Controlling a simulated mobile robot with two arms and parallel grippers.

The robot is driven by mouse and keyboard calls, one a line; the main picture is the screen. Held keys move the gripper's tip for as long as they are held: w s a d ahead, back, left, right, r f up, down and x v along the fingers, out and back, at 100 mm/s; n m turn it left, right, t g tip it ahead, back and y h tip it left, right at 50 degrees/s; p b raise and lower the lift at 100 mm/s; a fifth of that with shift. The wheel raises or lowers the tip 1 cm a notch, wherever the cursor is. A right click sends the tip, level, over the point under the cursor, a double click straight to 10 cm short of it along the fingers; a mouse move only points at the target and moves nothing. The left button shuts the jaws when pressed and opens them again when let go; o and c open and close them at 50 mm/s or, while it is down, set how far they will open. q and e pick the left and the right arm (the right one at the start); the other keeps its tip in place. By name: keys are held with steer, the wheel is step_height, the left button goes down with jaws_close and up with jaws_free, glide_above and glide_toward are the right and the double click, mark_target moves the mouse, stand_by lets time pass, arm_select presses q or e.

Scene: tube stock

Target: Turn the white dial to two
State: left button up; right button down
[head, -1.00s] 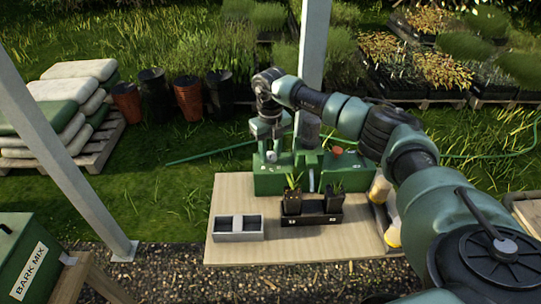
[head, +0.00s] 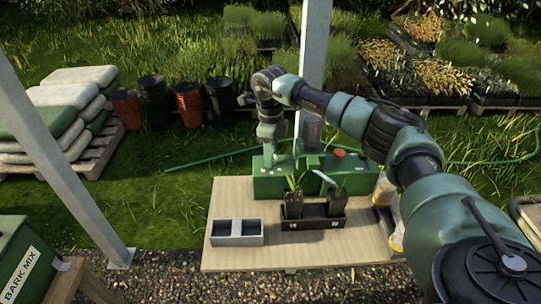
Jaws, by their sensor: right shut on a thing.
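The green box (head: 270,185) stands at the back left of the pale wooden table (head: 226,200). My right gripper (head: 269,156) reaches down from above onto the top of this box, where the white dial is. It is shut on the white dial, which is almost wholly covered by the fingers. The dial's numbers and pointer are too small to read. My left gripper is not in view.
A second green box (head: 345,172) with an orange-red knob (head: 339,153) stands beside the first. In front are a dark tray (head: 313,223) with two potted seedlings and a grey two-part tray (head: 236,240). A metal post (head: 313,60) rises behind.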

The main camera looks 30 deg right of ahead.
steer(key=shift+n, duration=0.4)
steer(key=c, duration=1)
jaws_free()
steer(key=shift+o, duration=0.2)
steer(key=shift+r, duration=0.15)
step_height(320, 180, up, 8)
steer(key=shift+f+b, duration=0.25)
steer(key=shift+b, duration=0.6)
